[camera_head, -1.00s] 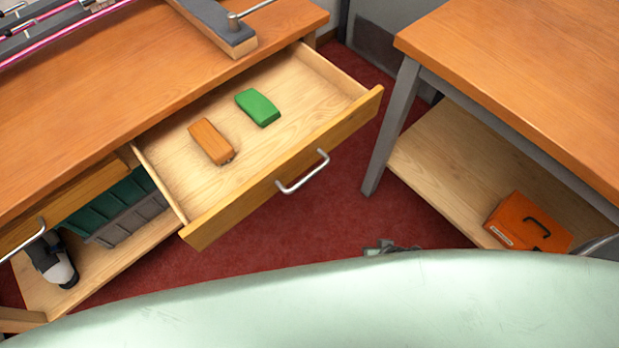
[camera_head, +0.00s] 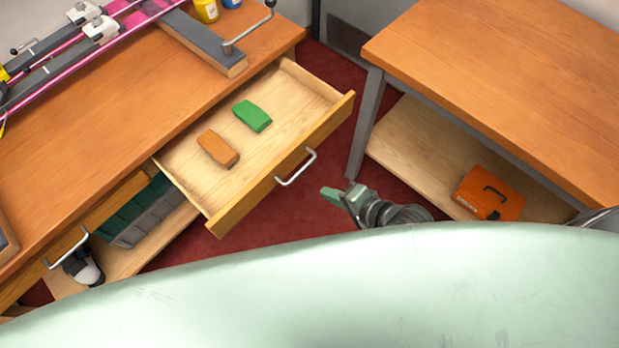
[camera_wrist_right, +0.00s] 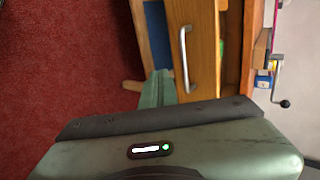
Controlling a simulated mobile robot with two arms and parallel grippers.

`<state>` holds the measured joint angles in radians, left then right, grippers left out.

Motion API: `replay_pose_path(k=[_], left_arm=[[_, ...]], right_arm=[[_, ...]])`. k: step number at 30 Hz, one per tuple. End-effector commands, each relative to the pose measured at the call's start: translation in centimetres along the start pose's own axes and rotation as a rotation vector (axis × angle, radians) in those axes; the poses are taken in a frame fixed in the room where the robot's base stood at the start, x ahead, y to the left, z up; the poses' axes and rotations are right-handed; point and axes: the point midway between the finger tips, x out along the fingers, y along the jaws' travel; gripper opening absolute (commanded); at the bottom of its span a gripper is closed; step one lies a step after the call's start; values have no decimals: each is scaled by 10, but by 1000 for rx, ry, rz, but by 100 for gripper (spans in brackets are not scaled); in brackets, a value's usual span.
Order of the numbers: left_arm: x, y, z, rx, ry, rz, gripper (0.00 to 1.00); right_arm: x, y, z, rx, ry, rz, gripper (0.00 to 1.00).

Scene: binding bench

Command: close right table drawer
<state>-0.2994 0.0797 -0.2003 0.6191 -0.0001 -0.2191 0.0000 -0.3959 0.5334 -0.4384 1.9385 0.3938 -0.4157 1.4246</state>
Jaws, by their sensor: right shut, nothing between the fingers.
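The right table drawer (camera_head: 225,212) is pulled out from the bench, with a silver bar handle (camera_head: 296,168) on its wooden front. Inside it lie an orange-brown block (camera_head: 218,149) and a green block (camera_head: 253,116), apart from each other. My right gripper (camera_head: 328,194) is shut and empty, out in front of the drawer, to the right of and below the handle, with a gap between. In the right wrist view the drawer front (camera_wrist_right: 204,50) and its handle (camera_wrist_right: 186,60) show beyond the fingers (camera_wrist_right: 158,85). My left gripper is out of view.
A second drawer handle (camera_head: 66,249) shows at the left. A shelf below holds green and grey bins (camera_head: 140,215). Another table (camera_head: 510,90) stands at the right, with an orange box (camera_head: 488,193) on its lower shelf. Red floor (camera_head: 290,215) lies free between them.

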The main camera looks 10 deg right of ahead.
Motion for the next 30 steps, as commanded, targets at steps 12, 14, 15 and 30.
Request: replay_pose_path(k=[12,14,15,30], left_arm=[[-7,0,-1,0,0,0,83],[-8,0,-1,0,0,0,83],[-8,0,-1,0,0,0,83],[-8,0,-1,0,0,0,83]], right_arm=[[61,-24,0,-3,1,-1,0],[64,-28,0,-2,1,-1,0],[65,-28,0,-2,0,0,0],[68,-30,0,-2,1,1,0]])
